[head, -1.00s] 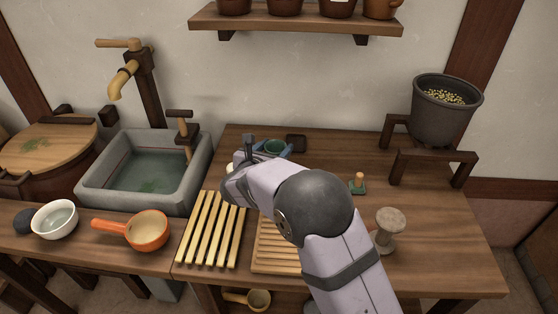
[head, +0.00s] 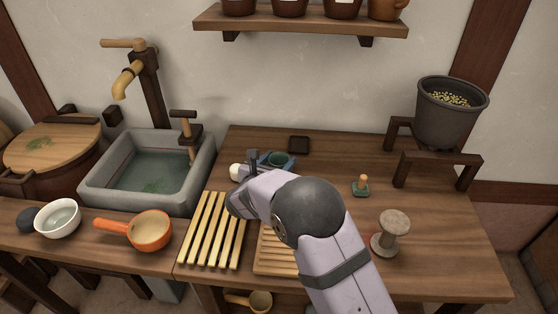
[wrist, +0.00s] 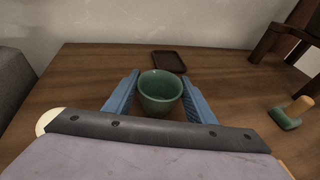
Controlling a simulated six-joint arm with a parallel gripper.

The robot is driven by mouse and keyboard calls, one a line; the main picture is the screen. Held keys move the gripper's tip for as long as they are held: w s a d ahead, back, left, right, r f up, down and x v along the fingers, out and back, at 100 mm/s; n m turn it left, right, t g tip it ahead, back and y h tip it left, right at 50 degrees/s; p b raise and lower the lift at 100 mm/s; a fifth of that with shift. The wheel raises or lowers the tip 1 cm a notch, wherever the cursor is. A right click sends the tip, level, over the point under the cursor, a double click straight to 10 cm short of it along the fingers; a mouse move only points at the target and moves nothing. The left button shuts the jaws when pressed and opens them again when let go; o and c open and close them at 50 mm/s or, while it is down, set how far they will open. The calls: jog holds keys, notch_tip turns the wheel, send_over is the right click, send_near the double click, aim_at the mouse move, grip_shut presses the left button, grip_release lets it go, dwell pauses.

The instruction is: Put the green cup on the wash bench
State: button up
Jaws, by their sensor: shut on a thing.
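The green cup (head: 278,161) is held upright between the blue fingers of my gripper (head: 276,158), over the wooden table (head: 345,140). In the wrist view the cup (wrist: 160,88) shows its open rim and dark inside, with a finger of my gripper (wrist: 160,96) on each side. I cannot tell how far its base is above the table. The wash bench seems to be the wooden bench (head: 85,250) at the left, by the stone sink (head: 105,198). My arm hides part of the table's middle.
A white bowl (head: 58,218) and an orange pan (head: 150,231) stand on the left bench. Slatted racks (head: 213,230) lie at the table's front. A small dark tray (head: 299,145), a green stamp (head: 361,187), a stone spool (head: 390,235) and a pot on a stand (head: 450,115) are also there.

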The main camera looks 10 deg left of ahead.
jog(key=o, duration=1.1)
jog(key=shift+c, duration=0.2)
jog(key=shift+r, duration=0.15)
jog(key=v, duration=1.2)
jog(key=shift+r, duration=0.1)
